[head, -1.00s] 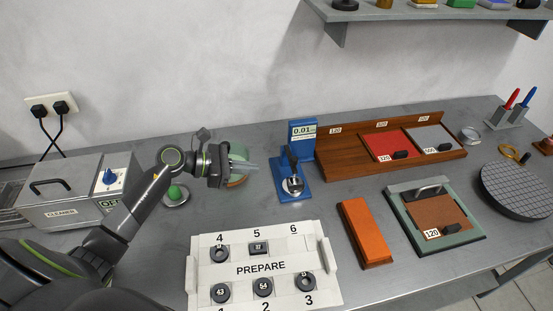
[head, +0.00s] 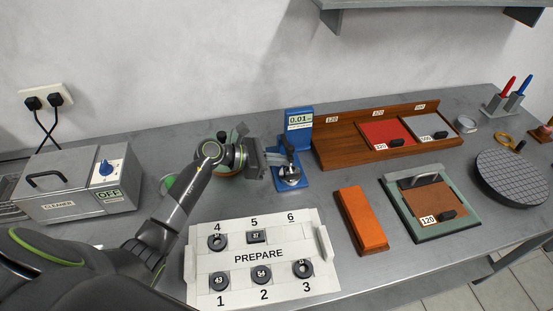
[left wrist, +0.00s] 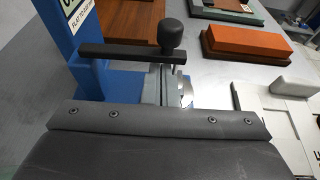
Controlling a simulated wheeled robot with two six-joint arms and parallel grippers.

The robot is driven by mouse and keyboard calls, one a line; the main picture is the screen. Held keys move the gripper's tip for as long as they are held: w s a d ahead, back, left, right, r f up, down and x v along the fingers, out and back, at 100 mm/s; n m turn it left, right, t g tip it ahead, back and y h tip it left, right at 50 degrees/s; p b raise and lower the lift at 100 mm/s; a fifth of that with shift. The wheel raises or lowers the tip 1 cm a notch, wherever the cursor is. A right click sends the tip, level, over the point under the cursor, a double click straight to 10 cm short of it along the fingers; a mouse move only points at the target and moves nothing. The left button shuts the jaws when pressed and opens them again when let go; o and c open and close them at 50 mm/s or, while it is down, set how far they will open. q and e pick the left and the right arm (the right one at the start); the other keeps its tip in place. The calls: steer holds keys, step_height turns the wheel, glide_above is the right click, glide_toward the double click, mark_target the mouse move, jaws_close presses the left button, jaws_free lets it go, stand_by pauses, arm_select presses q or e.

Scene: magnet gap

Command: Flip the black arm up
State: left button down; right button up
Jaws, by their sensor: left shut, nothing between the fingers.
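The blue gauge stand (head: 303,150) has a display reading 0.01 and stands on the bench right of my left gripper. Its black arm (head: 288,146) carries a round dark knob. In the left wrist view the black arm (left wrist: 120,50) runs across the picture, with the knob (left wrist: 172,35) standing up near its right end. My left gripper (head: 277,156) is shut and empty, with its fingertips close beside the stand. In the left wrist view the grey fingers (left wrist: 153,85) reach toward the arm; I cannot tell whether they touch it. My right gripper is out of view.
A white PREPARE tray (head: 234,268) with several dark parts lies in front. An orange block (head: 362,220) and a green-framed plate (head: 428,233) are to the right. A wooden rack (head: 340,150) stands close behind right. A grey cleaner box (head: 70,190) is at left.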

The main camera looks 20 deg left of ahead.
arm_select(q)
steer(key=shift+r+n, duration=0.3)
steer(key=shift+r, duration=0.05)
stand_by(0.3)
steer(key=shift+r+n+g+h, duration=0.5)
steer(key=shift+r+n+g, duration=0.1)
steer(key=shift+r+n, duration=0.3)
steer(key=w+a+r+n+g+h+b, duration=0.2)
steer(key=r+n, duration=0.4)
steer(key=n, duration=0.4)
steer(key=shift+w+a+h+b, duration=0.5)
steer(key=shift+w+h+b, duration=0.5)
steer(key=shift+w+b, duration=0.15)
steer(key=shift+r, duration=0.1)
